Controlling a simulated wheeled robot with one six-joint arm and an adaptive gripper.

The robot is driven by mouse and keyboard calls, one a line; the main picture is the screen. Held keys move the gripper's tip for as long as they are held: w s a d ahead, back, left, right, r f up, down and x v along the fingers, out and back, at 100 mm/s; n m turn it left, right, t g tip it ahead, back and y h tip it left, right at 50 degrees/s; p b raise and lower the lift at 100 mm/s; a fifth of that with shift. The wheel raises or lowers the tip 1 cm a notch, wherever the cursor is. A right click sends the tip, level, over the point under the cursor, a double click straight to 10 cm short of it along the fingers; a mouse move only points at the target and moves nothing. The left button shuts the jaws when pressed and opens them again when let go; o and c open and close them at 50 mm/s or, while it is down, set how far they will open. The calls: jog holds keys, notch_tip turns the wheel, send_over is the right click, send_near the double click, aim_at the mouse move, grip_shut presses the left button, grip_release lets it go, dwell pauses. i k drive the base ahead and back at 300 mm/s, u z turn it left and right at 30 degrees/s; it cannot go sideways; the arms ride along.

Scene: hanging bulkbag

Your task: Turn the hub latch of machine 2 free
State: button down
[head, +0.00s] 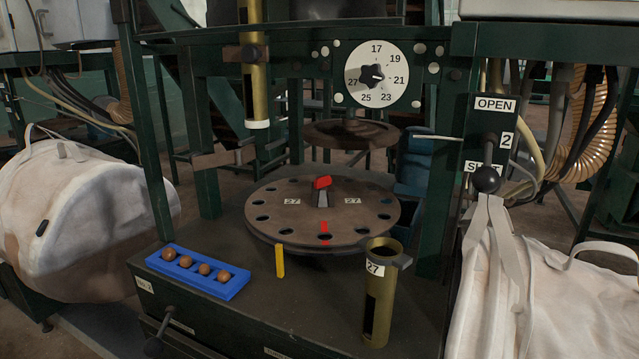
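The hub latch (322,184) is a small lever with a red top and a grey lower part. It stands at the centre of a round dark disc (375,220) with a ring of holes. Labels reading 27 lie on the disc on both sides of the latch. A red mark (324,230) shows on the disc's front part. A plate with the number 2 (507,140) is fixed to the green frame at the right. Whether the latch is locked or free, I cannot tell. My gripper is not in view.
A brass tube labelled 27 (377,310) stands in front of the disc at the right. A yellow post (280,263) and a blue tray (228,287) with several brown balls are at the front left. A black-knobbed lever (487,180) and a numbered dial (377,98) are above.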

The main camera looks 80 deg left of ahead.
aim_at(321, 182)
jog(key=u, duration=0.05)
jog(key=k, duration=1.05)
jog(key=u, duration=0.25)
